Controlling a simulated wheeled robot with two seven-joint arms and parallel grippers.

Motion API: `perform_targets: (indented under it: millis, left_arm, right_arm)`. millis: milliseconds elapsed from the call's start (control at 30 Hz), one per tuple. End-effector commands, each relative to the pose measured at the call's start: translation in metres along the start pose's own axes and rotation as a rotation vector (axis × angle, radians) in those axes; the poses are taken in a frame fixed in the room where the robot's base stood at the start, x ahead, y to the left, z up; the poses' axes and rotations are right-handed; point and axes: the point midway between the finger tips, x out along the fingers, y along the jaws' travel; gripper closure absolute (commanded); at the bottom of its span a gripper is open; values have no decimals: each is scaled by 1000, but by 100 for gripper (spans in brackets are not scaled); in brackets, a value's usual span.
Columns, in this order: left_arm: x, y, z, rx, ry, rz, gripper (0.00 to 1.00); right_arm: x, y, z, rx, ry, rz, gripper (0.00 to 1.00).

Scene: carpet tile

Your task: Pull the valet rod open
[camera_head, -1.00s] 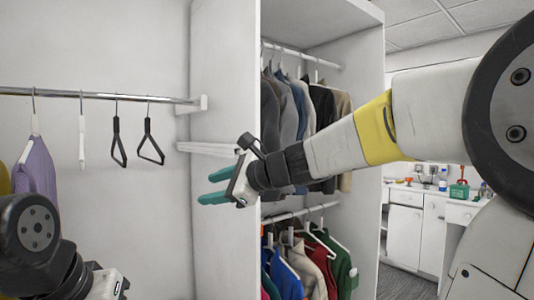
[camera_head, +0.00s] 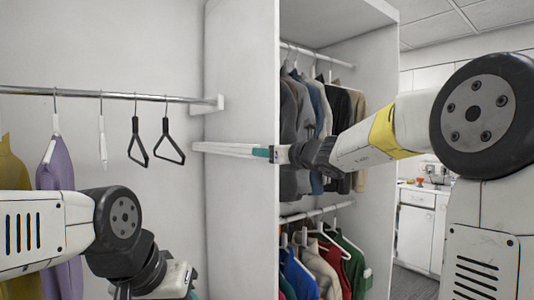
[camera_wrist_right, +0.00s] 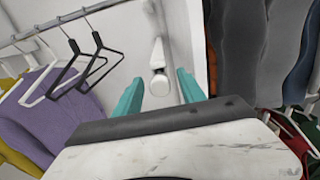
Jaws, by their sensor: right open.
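The valet rod (camera_head: 232,149) is a white bar sticking out from the closet side wall below the hanging rail. In the right wrist view its round end knob (camera_wrist_right: 158,86) faces me, between the two teal fingers. My right gripper (camera_head: 262,153) is at the rod's outer end in the head view, and it also shows in the right wrist view (camera_wrist_right: 160,77). It is open, with a finger on each side of the knob and visible gaps to it. My left gripper (camera_head: 172,281) is low at the bottom of the head view; its fingers are mostly hidden.
A metal rail (camera_head: 100,94) carries empty black hangers (camera_head: 137,142), a white hanger, a purple garment (camera_head: 62,180) and a yellow one. A white divider panel (camera_head: 240,90) stands beside the rod. Jackets (camera_head: 300,105) hang beyond it. A white cabinet (camera_head: 415,225) is far right.

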Motion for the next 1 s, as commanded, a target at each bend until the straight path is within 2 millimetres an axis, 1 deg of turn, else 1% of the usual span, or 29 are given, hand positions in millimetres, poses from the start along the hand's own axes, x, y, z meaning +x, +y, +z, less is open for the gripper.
perform_targets:
  millis: [100,300,333,467,500,567,1000]
  left_arm:
    - [0,0,0,0,0,0,64]
    - [0,0,0,0,0,0,64]
    - [0,0,0,0,0,0,64]
    - [0,0,0,0,0,0,64]
    - [0,0,0,0,0,0,64]
    - [0,0,0,0,0,0,64]
    - [0,0,0,0,0,0,64]
  right_arm:
    - [5,0,0,-1,0,1,53]
    - [5,0,0,-1,0,1,53]
    - [5,0,0,-1,0,1,55]
    - [5,0,0,-1,1,0,80]
    - [5,0,0,-2,0,0,88]
    - [5,0,0,-2,1,0,100]
    - [5,0,0,-2,1,0,100]
